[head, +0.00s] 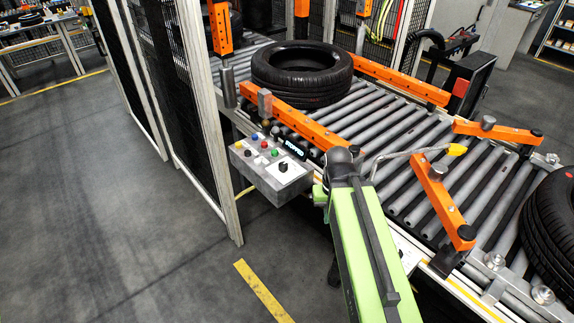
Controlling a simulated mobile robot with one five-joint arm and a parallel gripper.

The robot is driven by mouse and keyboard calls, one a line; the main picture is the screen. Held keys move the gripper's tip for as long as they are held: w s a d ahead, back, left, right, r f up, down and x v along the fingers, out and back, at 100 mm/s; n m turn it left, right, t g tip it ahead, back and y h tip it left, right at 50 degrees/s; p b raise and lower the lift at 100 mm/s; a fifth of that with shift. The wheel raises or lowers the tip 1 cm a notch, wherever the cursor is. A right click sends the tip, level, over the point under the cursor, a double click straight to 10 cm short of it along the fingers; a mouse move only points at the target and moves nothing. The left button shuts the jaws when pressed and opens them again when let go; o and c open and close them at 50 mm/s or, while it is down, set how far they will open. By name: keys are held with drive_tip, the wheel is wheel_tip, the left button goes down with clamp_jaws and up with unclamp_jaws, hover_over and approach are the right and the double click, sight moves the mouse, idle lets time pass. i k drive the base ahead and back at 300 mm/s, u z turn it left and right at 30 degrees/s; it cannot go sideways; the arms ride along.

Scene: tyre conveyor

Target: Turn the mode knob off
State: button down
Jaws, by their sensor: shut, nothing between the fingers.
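The mode knob (283,168) is a small black knob on a white plate, on the sloping top of a grey control box (268,190) beside the conveyor. Which way its pointer faces is too small to tell. My light green arm rises from the lower right, and its dark upper joint is just right of the box. Nothing visible touches the knob.
Small coloured buttons and a lit display (294,146) share the box top. A black tyre (301,72) lies on the roller conveyor (400,120), with orange guide bars (310,128) around it. Another tyre (553,230) is at right. A mesh fence (180,100) stands left; floor there is clear.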

sight(282, 166)
drive_tip(key=z, duration=0.05)
drive_tip(key=k, duration=0.9)
drive_tip(key=u, duration=0.2)
drive_tip(key=i, duration=1)
drive_tip(key=z, duration=0.95)
drive_tip(key=k, duration=0.8)
drive_tip(key=u, duration=0.7)
drive_tip(key=i, duration=1)
drive_tip(key=u, duration=0.1)
